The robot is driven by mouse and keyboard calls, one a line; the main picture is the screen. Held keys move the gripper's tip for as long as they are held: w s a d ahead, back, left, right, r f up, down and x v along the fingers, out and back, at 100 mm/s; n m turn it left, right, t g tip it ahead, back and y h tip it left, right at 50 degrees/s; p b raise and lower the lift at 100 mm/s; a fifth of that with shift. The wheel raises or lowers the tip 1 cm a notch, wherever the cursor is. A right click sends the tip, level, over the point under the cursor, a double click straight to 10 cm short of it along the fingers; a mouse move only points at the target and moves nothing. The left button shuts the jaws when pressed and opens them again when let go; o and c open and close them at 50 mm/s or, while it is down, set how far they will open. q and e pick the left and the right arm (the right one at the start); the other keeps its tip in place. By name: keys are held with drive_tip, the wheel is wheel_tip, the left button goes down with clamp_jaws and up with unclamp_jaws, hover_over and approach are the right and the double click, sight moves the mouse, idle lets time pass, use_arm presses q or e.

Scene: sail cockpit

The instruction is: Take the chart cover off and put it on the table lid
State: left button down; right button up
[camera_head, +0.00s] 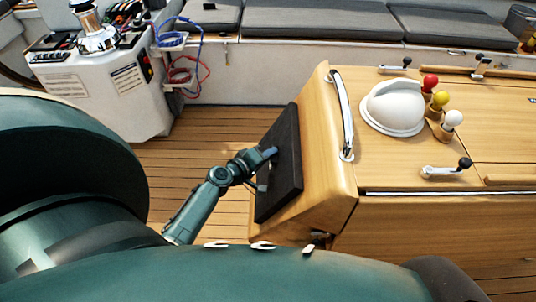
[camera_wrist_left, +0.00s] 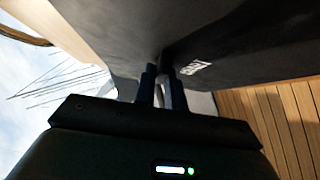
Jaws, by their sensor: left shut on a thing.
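The chart cover (camera_head: 287,178) is a flat black panel on the slanted end face of the wooden cockpit table. The table lid (camera_head: 400,150) is the light wooden top to the right. I cannot tell whether the cover is still touching the table face. My right gripper is not in view.
On the lid stand a white domed fitting (camera_head: 393,106) and red, yellow and white knobs (camera_head: 441,100). A chrome grab rail (camera_head: 342,115) runs along its left edge, and a black-knobbed handle (camera_head: 447,169) sits near the front. A white console (camera_head: 105,80) stands far left.

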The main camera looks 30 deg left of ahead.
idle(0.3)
use_arm(q)
drive_tip(key=s+a+r, duration=0.2)
drive_tip(key=a+r, duration=0.1)
drive_tip(key=a, duration=0.1)
drive_tip(key=shift+s+a+r+p, duration=0.15)
drive_tip(key=shift+s+a+p, duration=0.1)
drive_tip(key=shift+s+p, duration=0.15)
idle(0.8)
drive_tip(key=shift+r, duration=0.1)
